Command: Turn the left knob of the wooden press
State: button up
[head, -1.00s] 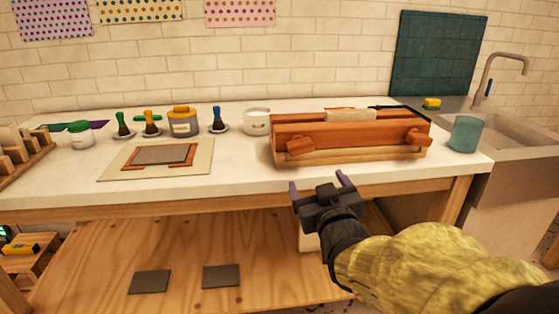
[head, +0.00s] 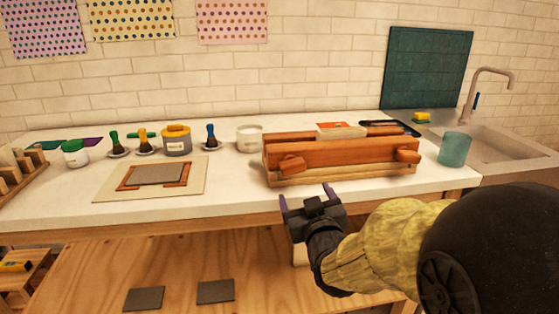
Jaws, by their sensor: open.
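The wooden press (head: 345,153) sits on the white counter, its long reddish front bar facing me. Its left knob (head: 291,165) sticks out at the front left. Its right knob (head: 407,156) is at the front right end. My gripper (head: 306,194) is open and empty, with purple fingertips pointing up toward the counter. In the picture it is just below the press's left part, at the counter's front edge, apart from the left knob. Nothing hides the left knob.
A framed board (head: 152,178) lies left of the press. A white jar (head: 249,138) stands behind its left end, and a teal cup (head: 454,149) stands to its right. The counter (head: 230,193) is bare in front. A wooden shelf (head: 90,275) is below.

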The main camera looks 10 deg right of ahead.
aim_at(294, 172)
jog(key=w+p, duration=0.1)
jog(key=p, duration=0.3)
jog(key=w+p, duration=0.2)
jog(key=p, duration=0.3)
jog(key=w+p, duration=0.2)
jog(key=p, duration=0.3)
jog(key=shift+w+r, duration=0.15)
jog(key=shift+r, duration=0.1)
jog(key=shift+w+p, duration=0.1)
jog(key=shift+p, duration=0.25)
jog(key=w, duration=0.8)
jog(key=shift+w+f+p, duration=0.3)
jog(key=shift+w+p, duration=0.05)
jog(key=shift+p, duration=0.05)
jog(key=c, duration=1)
